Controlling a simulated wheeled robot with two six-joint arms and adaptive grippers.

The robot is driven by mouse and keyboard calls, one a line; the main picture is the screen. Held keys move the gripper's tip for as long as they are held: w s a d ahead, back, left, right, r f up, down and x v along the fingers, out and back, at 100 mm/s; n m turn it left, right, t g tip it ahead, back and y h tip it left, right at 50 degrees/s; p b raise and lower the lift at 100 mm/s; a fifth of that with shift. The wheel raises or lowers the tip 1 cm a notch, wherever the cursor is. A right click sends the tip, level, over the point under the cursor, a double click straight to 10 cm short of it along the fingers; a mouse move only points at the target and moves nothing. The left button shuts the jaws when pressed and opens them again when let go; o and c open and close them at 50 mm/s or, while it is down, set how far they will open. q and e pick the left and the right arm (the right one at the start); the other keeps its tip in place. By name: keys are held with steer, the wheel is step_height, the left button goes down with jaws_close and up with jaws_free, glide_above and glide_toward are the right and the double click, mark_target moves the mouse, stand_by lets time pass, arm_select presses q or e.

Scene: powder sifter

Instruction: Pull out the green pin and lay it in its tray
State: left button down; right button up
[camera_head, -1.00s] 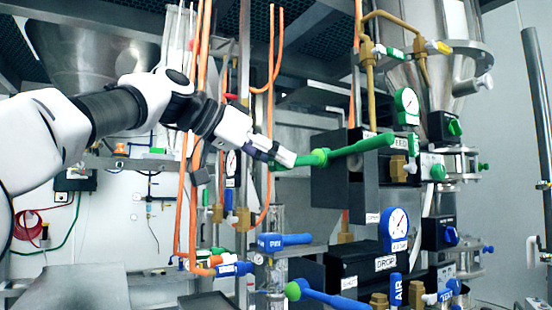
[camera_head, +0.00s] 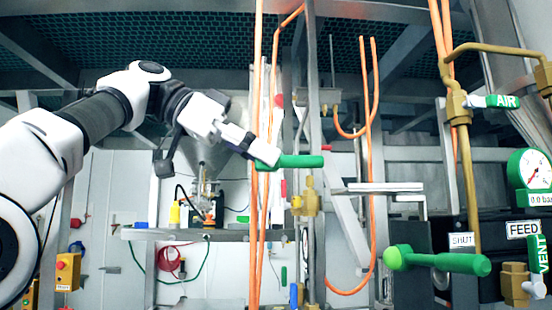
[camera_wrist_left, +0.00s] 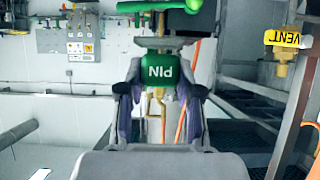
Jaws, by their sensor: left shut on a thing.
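My left gripper (camera_head: 266,154) is shut on the green pin (camera_head: 298,161), which sticks out to the right of the fingertips in the head view. The pin is held level, in front of the orange hoses and grey posts. In the left wrist view, the left gripper (camera_wrist_left: 160,96) has its two fingers either side of the pin's green block (camera_wrist_left: 160,72), marked PIN. I cannot make out the pin's tray for certain. My right gripper is in neither view.
A green-handled lever (camera_head: 437,261) stands by the FEED label (camera_head: 523,229) at the lower right. Orange hoses (camera_head: 258,215) and a brass fitting (camera_head: 306,200) are close to the gripper. A flat light plate (camera_head: 385,187) juts out at right of centre.

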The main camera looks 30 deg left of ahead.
arm_select(q)
steer(key=shift+s+a+r, duration=0.1)
steer(key=shift+s+a, duration=0.05)
steer(key=shift+a, duration=0.1)
steer(key=w+d, duration=0.1)
steer(key=w+d+p, duration=0.1)
steer(key=d, duration=0.1)
steer(key=w+d, duration=0.1)
steer(key=d, duration=0.1)
steer(key=shift+w, duration=0.15)
steer(key=shift+w+d+p, duration=0.35)
steer(key=shift+d+p, duration=0.2)
steer(key=shift+p, duration=0.1)
steer(key=w+d+p, duration=0.2)
steer(key=d, duration=0.1)
steer(key=w+d+p, duration=0.1)
steer(key=shift+d+f, duration=0.2)
steer(key=shift+w+d+f+b, duration=0.1)
steer(key=shift+d+f+b, duration=0.1)
steer(key=shift+f+b, duration=0.55)
steer(key=shift+f, duration=0.25)
steer(key=shift+w+a, duration=0.1)
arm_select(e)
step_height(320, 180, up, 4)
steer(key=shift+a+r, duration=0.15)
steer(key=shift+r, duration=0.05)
